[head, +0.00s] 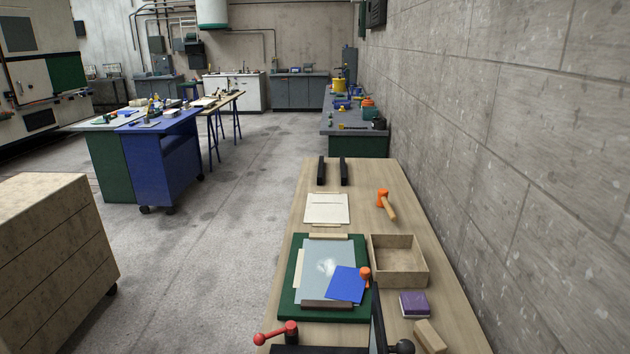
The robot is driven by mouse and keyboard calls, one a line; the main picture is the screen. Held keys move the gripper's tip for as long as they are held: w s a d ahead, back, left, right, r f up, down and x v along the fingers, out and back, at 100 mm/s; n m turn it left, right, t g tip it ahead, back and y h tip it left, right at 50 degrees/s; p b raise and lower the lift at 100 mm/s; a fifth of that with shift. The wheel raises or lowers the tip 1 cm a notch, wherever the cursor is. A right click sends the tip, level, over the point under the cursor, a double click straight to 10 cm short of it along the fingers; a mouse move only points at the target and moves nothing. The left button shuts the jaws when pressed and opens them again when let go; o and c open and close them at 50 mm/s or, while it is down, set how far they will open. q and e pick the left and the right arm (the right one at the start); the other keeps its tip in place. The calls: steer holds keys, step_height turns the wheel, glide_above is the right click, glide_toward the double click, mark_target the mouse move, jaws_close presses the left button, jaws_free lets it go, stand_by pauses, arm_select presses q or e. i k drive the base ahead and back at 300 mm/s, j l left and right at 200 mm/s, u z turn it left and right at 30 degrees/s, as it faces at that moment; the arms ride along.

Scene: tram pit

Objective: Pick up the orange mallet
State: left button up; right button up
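The orange mallet (383,199) lies on the wooden table, toward its far right part near the concrete wall. It has an orange head and a light wooden handle that points toward the near right. Nothing touches it and its top is fully visible. Neither of my grippers shows in the head view.
An open wooden box (422,265) stands nearer than the mallet. Left of it is a green board (290,306) with grey and blue sheets. A purple block (414,304) lies nearby. Two black bars (343,170) stand at the far end. A concrete wall (500,170) borders the right side.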

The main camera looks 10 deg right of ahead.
mark_target(382, 201)
steer(key=i+j+z, duration=0.1)
steer(key=j+z, duration=0.2)
steer(key=j, duration=0.7)
steer(key=j+z, duration=0.3)
steer(key=j, duration=0.7)
steer(key=i+j+z, duration=0.15)
steer(key=j, duration=0.15)
steer(key=i+j+z, duration=0.1)
steer(key=j, duration=0.2)
steer(key=i+j+z, duration=0.15)
steer(key=j, duration=0.15)
steer(key=i+j+z, duration=0.1)
steer(key=j, duration=0.25)
steer(key=i+j+z, duration=0.3)
steer(key=i+j, duration=0.15)
steer(key=j, duration=0.15)
steer(key=i+j+z, duration=0.1)
steer(key=i+j, duration=0.15)
steer(key=i+j+z, duration=0.15)
steer(key=j, duration=0.25)
steer(key=i+j+z, duration=0.15)
steer(key=j, duration=0.25)
steer(key=i+j+z, duration=0.15)
steer(key=j, duration=0.25)
steer(key=i, duration=0.1)
